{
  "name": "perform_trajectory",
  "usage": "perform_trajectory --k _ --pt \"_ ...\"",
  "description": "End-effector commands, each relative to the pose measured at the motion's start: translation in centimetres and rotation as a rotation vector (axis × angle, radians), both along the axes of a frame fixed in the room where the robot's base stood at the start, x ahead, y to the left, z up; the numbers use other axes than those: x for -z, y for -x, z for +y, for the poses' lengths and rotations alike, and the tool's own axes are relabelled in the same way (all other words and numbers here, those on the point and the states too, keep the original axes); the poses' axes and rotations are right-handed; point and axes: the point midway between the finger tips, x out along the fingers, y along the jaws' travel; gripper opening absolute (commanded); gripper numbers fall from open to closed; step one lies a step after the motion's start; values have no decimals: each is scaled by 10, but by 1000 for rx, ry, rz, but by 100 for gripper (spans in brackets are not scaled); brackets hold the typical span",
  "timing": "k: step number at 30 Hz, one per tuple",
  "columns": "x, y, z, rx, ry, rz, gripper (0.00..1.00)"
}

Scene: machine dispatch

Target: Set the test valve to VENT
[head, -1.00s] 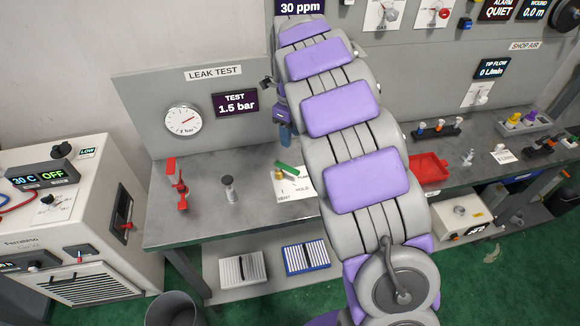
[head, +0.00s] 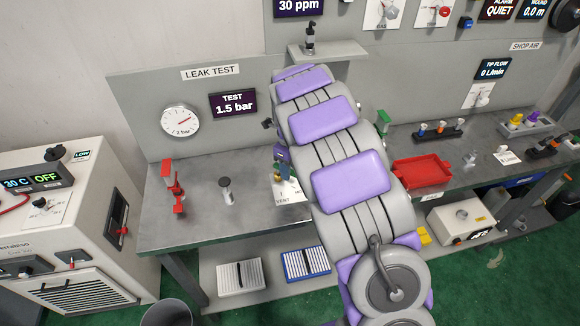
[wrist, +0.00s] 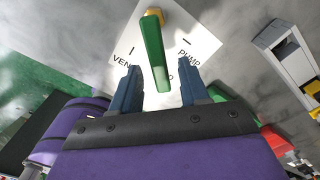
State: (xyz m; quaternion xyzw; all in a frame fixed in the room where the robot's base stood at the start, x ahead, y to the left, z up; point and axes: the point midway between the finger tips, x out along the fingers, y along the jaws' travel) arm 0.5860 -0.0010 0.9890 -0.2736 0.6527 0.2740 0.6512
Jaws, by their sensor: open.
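The test valve has a long green handle (wrist: 154,55) on a brass-yellow pivot (wrist: 152,15). Its white card (wrist: 192,32) reads VENT at left and PUMP at right in the wrist view. A third label is mostly hidden behind the handle, which points toward it. My gripper (wrist: 160,75) is open, with one blue finger on each side of the handle and gaps visible. Whether the fingers are level with the handle is unclear. In the head view my gripper (head: 282,163) is over the card (head: 283,190), and my arm hides the handle.
The test display (head: 233,102) reads 1.5 bar, beside a round gauge (head: 180,120). A red clamp-like fixture (head: 175,188) and a small grey post (head: 227,190) stand left on the bench. A red tray (head: 422,171) is to the right. The bench between post and card is clear.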

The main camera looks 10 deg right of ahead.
Motion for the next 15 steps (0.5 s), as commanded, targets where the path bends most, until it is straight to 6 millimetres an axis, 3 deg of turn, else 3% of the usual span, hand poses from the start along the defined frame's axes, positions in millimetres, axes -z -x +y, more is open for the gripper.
perform_trajectory --k 4,15 --pt "0 0 0 0 1 -1 43" --pt "-1 0 0 0 1 -1 7"
